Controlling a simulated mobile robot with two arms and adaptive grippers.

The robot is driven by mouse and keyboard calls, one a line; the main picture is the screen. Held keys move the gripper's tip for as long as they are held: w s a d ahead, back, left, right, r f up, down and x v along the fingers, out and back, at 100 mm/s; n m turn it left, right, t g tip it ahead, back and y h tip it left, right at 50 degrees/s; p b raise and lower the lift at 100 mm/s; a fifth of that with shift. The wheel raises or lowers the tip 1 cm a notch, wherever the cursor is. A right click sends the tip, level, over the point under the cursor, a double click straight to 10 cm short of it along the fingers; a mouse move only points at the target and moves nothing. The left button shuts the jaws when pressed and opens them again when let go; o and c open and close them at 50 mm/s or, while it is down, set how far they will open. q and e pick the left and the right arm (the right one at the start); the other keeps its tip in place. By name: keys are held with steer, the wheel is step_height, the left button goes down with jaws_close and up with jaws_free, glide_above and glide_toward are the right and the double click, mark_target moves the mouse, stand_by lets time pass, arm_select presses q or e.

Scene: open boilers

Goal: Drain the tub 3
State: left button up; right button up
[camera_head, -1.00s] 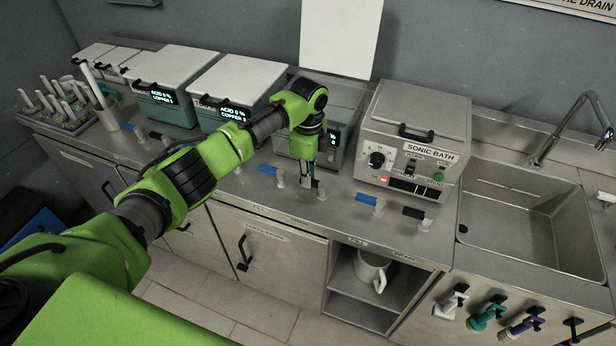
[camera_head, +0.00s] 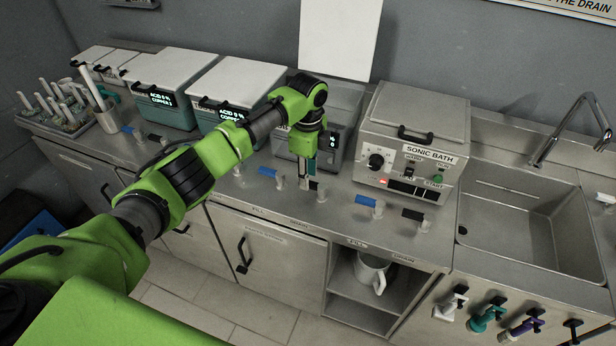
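My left gripper (camera_head: 307,178) points down at the counter's front edge, beside a black-handled valve (camera_head: 318,187). The fingers are small and I cannot tell whether they touch the handle or are open. A blue-handled valve (camera_head: 267,171) stands just left of it. Behind my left wrist is a grey tub (camera_head: 345,105) with a small dark display, partly hidden by the arm. Two white-lidded tubs, one further left (camera_head: 180,65) and one nearer (camera_head: 245,78), have lit displays. I cannot tell for sure which tub is number 3. My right gripper is out of view.
The sonic bath (camera_head: 415,120) stands right of the grey tub, with a blue-handled valve (camera_head: 366,200) and a black-handled valve (camera_head: 413,214) before it. A sink (camera_head: 525,230) lies at right. A white pitcher (camera_head: 371,270) stands on the shelf below.

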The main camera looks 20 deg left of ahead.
arm_select(q)
step_height(320, 180, up, 11)
steer(key=shift+f, duration=0.2)
stand_by(0.5)
